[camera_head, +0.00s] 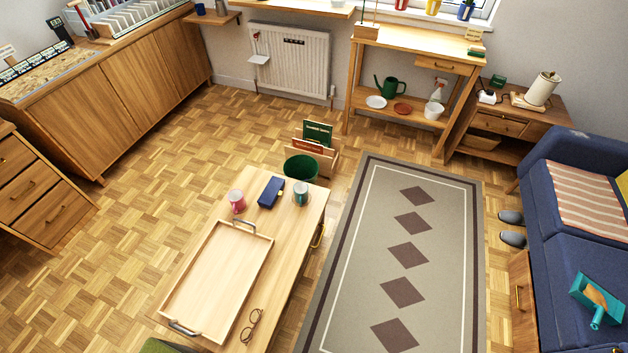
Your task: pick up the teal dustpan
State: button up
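The teal dustpan (597,298) lies on the seat of the blue sofa (559,262) at the lower right. Its handle points down toward the bottom of the picture. Something orange-brown lies in its pan; I cannot tell what it is. My gripper is not in this view.
A patterned rug (445,270) runs in front of the sofa. Grey slippers (512,238) lie beside the sofa. A low wooden table (294,228) with a tray (215,290) stands left of the rug. Parquet floor (140,220) is open at left.

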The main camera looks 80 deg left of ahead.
aim_at(606, 306)
jog(key=i, duration=1.25)
jog(key=u, duration=1.95)
jog(key=i, duration=2.15)
jog(key=z, duration=1.75)
